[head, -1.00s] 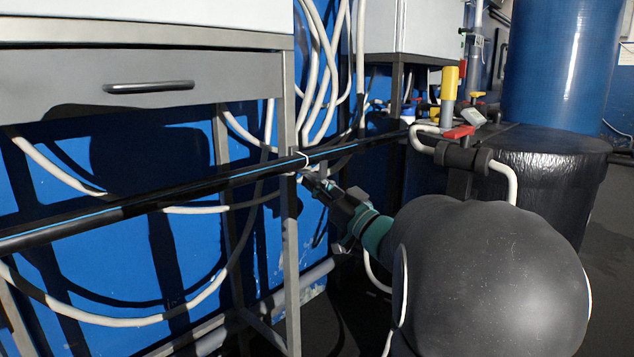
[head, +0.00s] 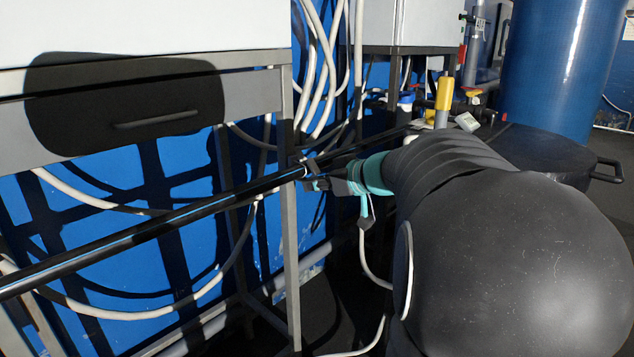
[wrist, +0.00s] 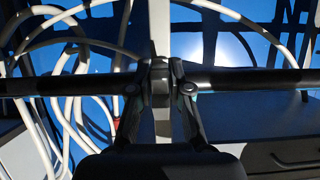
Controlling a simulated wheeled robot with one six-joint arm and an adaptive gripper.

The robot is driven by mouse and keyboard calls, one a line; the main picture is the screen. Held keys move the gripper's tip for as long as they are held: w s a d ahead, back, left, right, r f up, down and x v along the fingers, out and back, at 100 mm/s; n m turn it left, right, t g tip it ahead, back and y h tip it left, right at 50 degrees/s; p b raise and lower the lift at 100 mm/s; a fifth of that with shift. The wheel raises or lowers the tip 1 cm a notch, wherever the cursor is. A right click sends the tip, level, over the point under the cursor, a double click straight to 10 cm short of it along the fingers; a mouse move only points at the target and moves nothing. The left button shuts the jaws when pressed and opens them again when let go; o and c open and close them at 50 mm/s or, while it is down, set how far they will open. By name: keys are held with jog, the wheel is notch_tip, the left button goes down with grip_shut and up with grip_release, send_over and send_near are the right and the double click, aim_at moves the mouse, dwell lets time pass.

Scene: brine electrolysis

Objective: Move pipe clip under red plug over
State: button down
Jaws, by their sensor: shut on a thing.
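My gripper (head: 314,174) is at the pipe beside a metal post. In the wrist view my gripper (wrist: 160,88) is shut on a small dark piece, which looks like the pipe clip (wrist: 160,70), at the pipe. Whether the clip is fully around the pipe I cannot tell. I cannot make out the red plug for certain; my arm covers part of that side.
The metal post (head: 290,250) of the grey drawer cabinet (head: 235,95) stands close to my gripper. White hoses (head: 318,70) hang on the wall behind. A yellow-handled part (head: 444,92) and a large blue tank (head: 562,60) are at the right.

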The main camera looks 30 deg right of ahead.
jog(key=g, duration=0.1)
jog(key=r+g+h, duration=0.1)
jog(key=g, duration=0.2)
jog(key=shift+w+a+r+g+h, duration=0.15)
jog(key=shift+w+r+g+h, duration=0.05)
jog(key=shift+w+g+h, duration=0.1)
jog(key=shift+w+r+g+h, duration=0.15)
jog(key=shift+g+h, duration=0.15)
jog(key=shift+g, duration=0.5)
jog(key=shift+w+r+g+h, duration=0.15)
jog(key=shift+g+h, duration=0.15)
jog(key=shift+g, duration=0.5)
jog(key=c, duration=1.1)
grip_release()
jog(key=shift+r, duration=0.1)
jog(key=v, duration=1.1)
jog(key=shift+s+r, duration=0.15)
jog(key=shift+r, duration=0.25)
